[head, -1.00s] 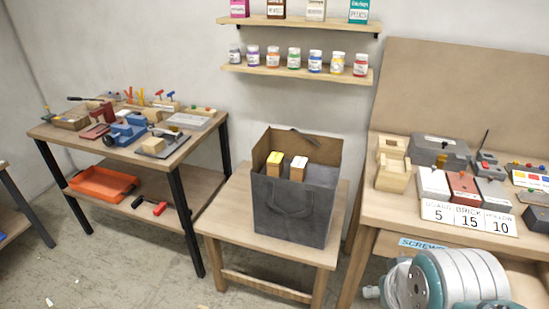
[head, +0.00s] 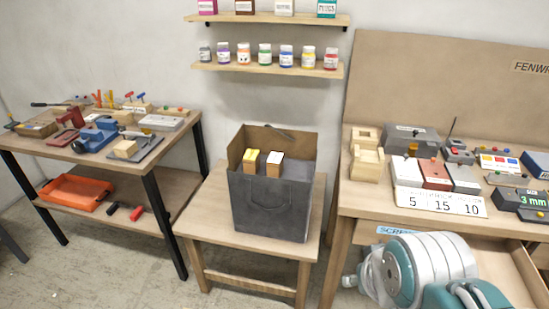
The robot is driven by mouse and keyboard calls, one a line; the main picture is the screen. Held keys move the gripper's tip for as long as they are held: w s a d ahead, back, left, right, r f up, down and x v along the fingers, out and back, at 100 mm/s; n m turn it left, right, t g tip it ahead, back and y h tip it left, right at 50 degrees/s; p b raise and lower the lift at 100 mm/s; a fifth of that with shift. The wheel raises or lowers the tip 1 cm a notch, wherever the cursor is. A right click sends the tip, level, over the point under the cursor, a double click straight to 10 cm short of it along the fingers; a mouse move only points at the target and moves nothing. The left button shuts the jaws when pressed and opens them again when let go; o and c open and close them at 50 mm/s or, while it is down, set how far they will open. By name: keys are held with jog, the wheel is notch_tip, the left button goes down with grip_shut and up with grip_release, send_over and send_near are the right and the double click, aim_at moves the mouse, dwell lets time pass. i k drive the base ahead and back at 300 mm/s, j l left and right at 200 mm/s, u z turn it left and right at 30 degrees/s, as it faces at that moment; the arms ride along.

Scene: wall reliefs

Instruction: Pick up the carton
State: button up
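Two tall narrow cartons stand upright inside an open dark grey bag (head: 268,205) on a small wooden table. One carton has a yellow top (head: 250,158), and the other beside it has a white top (head: 274,160). Their lower parts are hidden by the bag's front wall. Several small boxes also stand on the upper wall shelf, including a magenta one (head: 207,6) and a teal one (head: 327,8), cut off by the top edge. I cannot tell which is the task's carton. My white and teal arm shows at the bottom right; my gripper is out of view.
The small wooden table (head: 205,222) has bare room around the bag. Several jars stand on the lower shelf (head: 270,68). A workbench (head: 355,200) with boxes and a number plate is right. A tool table (head: 40,150) with an orange tray (head: 75,193) below is left.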

aim_at(252, 164)
jog(key=i+j, duration=0.4)
jog(key=j, duration=0.15)
jog(key=i+j, duration=0.4)
jog(key=j, duration=0.2)
jog(key=i+j, duration=0.4)
jog(key=j, duration=0.15)
